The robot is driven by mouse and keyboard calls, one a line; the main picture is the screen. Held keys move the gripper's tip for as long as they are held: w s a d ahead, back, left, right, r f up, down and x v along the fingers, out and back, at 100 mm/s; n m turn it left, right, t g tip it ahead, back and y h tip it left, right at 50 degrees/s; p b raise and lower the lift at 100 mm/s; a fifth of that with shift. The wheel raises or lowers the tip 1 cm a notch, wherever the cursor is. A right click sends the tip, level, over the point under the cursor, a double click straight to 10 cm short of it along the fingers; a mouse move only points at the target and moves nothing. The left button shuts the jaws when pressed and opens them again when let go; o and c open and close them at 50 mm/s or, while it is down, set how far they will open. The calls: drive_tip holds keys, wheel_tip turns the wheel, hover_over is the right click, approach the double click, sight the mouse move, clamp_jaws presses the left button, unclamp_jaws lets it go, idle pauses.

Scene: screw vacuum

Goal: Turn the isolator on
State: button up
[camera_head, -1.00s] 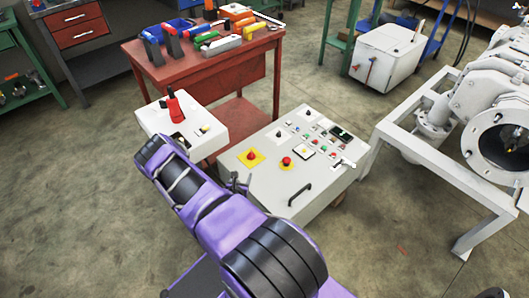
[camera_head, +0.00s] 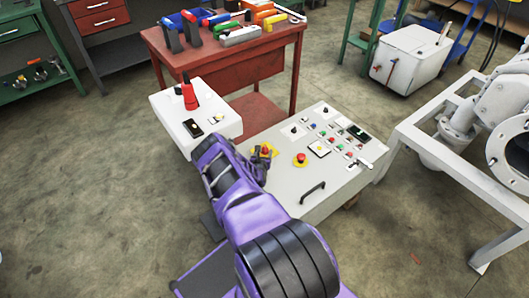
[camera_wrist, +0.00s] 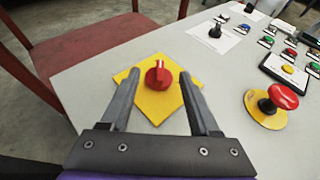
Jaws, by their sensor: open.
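The isolator is a red rotary knob (camera_wrist: 158,76) on a yellow square plate (camera_wrist: 153,109), set in the light grey control panel (camera_head: 335,180). In the wrist view its white-marked grip runs roughly up and down the picture. My gripper (camera_wrist: 161,80) is open, with one finger to the left and one to the right of the knob, neither seen touching it. I cannot tell whether the fingertips are down around the knob or still above it. In the head view the knob (camera_head: 265,150) is partly hidden by my gripper.
A red mushroom button (camera_wrist: 284,96) on a yellow round base is right of the isolator. Several small buttons and switches (camera_head: 330,137) lie further back, with a black handle (camera_head: 312,191) in front. A white box with a red lever (camera_head: 189,95) stands left, and a red tool table (camera_head: 225,62) behind.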

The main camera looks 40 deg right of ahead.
sight(265, 150)
drive_tip(key=shift+b+x, duration=0.5)
drive_tip(key=shift+x, duration=1.1)
drive_tip(key=shift+s, duration=0.1)
clamp_jaws()
